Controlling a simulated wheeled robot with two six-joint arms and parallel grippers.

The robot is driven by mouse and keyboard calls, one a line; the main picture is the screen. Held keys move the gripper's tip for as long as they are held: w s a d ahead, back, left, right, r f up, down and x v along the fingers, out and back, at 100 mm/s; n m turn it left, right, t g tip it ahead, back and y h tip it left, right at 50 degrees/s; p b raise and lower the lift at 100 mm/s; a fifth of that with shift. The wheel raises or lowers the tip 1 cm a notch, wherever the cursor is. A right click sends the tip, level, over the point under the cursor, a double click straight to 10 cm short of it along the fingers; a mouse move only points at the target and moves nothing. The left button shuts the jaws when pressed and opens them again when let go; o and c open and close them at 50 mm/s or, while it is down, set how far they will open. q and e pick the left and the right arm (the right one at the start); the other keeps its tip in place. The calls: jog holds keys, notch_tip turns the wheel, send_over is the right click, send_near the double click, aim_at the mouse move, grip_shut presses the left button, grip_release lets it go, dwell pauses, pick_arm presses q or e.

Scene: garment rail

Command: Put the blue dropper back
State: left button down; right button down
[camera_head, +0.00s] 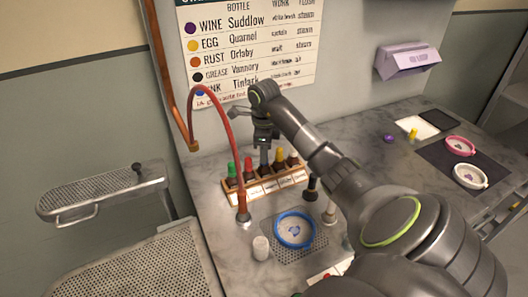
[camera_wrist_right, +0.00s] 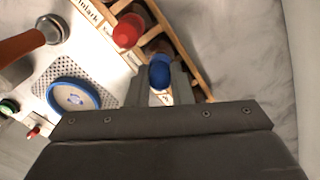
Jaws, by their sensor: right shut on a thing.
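My right gripper (camera_head: 264,148) is over the wooden bottle rack (camera_head: 262,190) at the back of the counter. In the wrist view my right gripper (camera_wrist_right: 160,88) is shut on the blue dropper (camera_wrist_right: 160,71), with its blue bulb between the fingers. In the head view the fingers hide the blue bulb. The dropper is at the rack, between the red-topped bottle (camera_head: 248,168) and the yellow-topped one (camera_head: 280,158). I cannot tell how deep its tip sits in a bottle. My left gripper is in neither view.
A green-topped bottle (camera_head: 232,172) stands at the rack's left end. A red hose (camera_head: 232,140) arches close to the rack's left. Pink (camera_head: 460,146) and white (camera_head: 470,176) dishes lie at right.

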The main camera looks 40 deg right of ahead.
dwell(0.3)
jog(key=c, duration=1.2)
grip_release()
jog(key=shift+r+p, duration=3.7)
jog(key=shift+p, duration=0.1)
